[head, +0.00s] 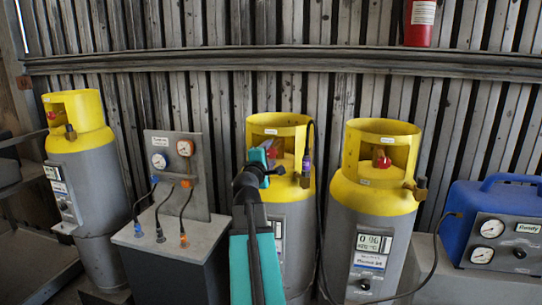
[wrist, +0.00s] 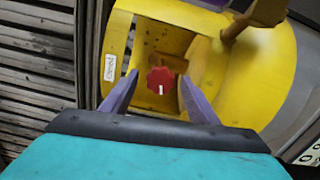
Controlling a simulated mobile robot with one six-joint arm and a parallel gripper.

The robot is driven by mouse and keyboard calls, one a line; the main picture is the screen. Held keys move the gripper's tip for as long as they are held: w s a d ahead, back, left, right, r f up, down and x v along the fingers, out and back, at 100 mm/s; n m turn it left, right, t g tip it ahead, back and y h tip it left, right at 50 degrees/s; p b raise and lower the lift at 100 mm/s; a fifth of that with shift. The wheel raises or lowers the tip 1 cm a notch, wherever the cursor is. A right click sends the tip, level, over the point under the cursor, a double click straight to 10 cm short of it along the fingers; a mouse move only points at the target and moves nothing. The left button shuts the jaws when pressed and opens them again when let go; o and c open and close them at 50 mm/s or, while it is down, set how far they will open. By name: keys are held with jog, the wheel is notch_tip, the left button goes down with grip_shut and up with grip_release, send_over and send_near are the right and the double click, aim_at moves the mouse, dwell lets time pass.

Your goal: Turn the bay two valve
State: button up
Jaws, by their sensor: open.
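The middle yellow-and-grey cylinder (head: 297,215) stands upright, with a window in its yellow collar (head: 300,130). My gripper (wrist: 159,80) is at this window, its two purple fingers apart. In the wrist view a red valve knob (wrist: 160,80) with a white mark shows between the fingertips, inside the collar opening. A gap shows on each side of the knob; I cannot tell how deep the fingers reach around it. In the head view my arm and gripper cover most of this knob. A small label (wrist: 110,67) is on the collar left of the opening.
Similar cylinders stand at right (head: 370,225) and far left (head: 82,170), each with a red knob. A gauge panel (head: 177,175) with hoses stands left of my arm. A blue unit (head: 495,225) is far right.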

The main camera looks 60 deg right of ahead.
jog(key=b+v, duration=1)
jog(key=v, duration=0.1)
dwell(0.8)
jog(key=shift+r, duration=0.1)
dwell(0.6)
